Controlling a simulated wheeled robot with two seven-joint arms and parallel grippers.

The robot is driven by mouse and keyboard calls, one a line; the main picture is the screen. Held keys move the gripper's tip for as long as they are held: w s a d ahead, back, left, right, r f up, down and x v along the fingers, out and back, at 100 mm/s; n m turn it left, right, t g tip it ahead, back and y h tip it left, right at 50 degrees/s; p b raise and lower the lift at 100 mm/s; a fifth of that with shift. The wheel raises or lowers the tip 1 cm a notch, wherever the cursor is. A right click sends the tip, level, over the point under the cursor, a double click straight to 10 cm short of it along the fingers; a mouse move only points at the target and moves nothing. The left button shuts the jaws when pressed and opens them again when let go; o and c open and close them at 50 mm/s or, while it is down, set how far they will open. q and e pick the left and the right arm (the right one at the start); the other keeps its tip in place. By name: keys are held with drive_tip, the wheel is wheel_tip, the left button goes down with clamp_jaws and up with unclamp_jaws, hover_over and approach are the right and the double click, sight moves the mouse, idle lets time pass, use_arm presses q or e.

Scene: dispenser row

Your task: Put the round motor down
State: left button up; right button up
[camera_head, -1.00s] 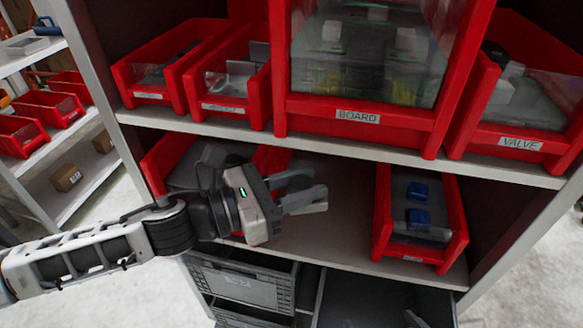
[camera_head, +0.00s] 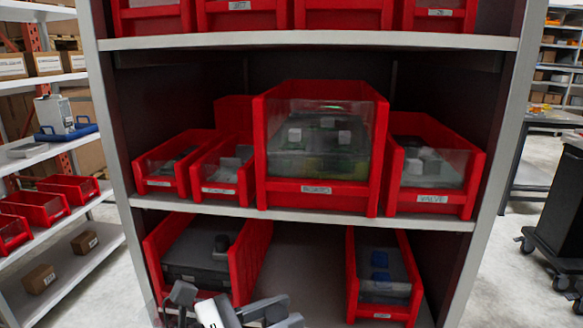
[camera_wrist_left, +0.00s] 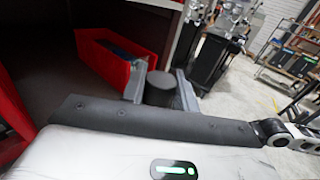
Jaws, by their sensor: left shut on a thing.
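The round motor (camera_wrist_left: 160,88) is a short dark grey cylinder, held between the two fingers of my left gripper (camera_wrist_left: 160,92) in the left wrist view. In the head view my left gripper (camera_head: 272,312) is at the bottom edge, in front of the lower shelf, between the two lower red bins. The motor cannot be made out there. My right gripper is not in view.
The lower left red bin (camera_head: 257,250) holds dark grey parts. The lower right red bin (camera_head: 355,285) holds blue parts. Bare lower shelf (camera_head: 305,262) lies between them. Several red bins, including one labelled BOARD (camera_head: 262,150), stand above.

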use_arm(q)
drive_tip(key=shift+s+d+r, duration=0.15)
drive_tip(key=shift+s, duration=0.3)
drive_tip(key=shift+s+d+r, duration=0.1)
drive_tip(key=shift+s+d, duration=0.05)
drive_tip(key=shift+s, duration=0.25)
drive_tip(key=shift+w+d+n+t+y, duration=0.1)
drive_tip(key=shift+d+n+t+y, duration=0.05)
drive_tip(key=shift+n+t+y, duration=0.3)
drive_tip(key=shift+w+f+n+t+y, duration=0.15)
drive_tip(key=shift+w+n+t+y, duration=0.1)
drive_tip(key=shift+w+n+t, duration=0.25)
drive_tip(key=shift+a+n+t+y, duration=0.3)
drive_tip(key=shift+n+t+y, duration=0.1)
drive_tip(key=shift+t, duration=0.15)
drive_tip(key=shift+a+n+t+y, duration=0.25)
drive_tip(key=shift+a+t+y, duration=0.15)
drive_tip(key=shift+t, duration=0.1)
drive_tip(key=s+a+f+n+t+y, duration=0.1)
drive_tip(key=a+f+n+t+y, duration=0.1)
drive_tip(key=a+n+y, duration=0.2)
drive_tip(key=s+a+f+n+t+y, duration=0.1)
drive_tip(key=a+f+n+t+y, duration=0.1)
drive_tip(key=a+n+y, duration=0.3)
drive_tip(key=a+t+y, duration=0.1)
drive_tip(key=a+y, duration=0.2)
drive_tip(key=a, duration=0.4)
drive_tip(key=shift+a+f+y, duration=0.25)
drive_tip(key=shift+f+y, duration=0.1)
drive_tip(key=shift+y, duration=0.05)
